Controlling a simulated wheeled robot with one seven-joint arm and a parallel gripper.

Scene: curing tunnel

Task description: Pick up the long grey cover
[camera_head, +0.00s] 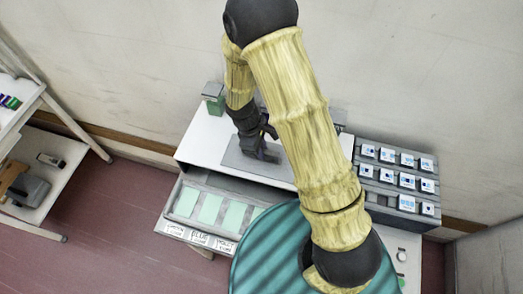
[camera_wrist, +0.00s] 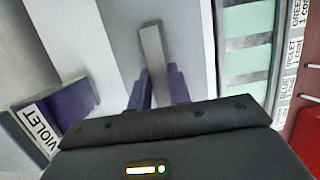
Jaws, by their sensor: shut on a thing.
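The long grey cover (camera_wrist: 153,48) shows in the wrist view as a narrow, light grey bar. It stands between the two purple-looking fingers of my gripper (camera_wrist: 159,88), which are shut on it, and its far end sticks out past the fingertips. Its near end is hidden by the gripper body. In the head view my gripper (camera_head: 262,150) is low over a flat grey mat (camera_head: 236,160) on the white table. I cannot make out the cover clearly there, as my arm and gripper cover much of the spot.
A tray with pale green panels (camera_head: 210,208) lies at the table's front, with labels along its edge. A grey rack of white blocks (camera_head: 399,179) stands right. A box labelled VIOLET (camera_wrist: 68,108) is left of my gripper in the wrist view. A shelf unit (camera_head: 60,150) stands far left.

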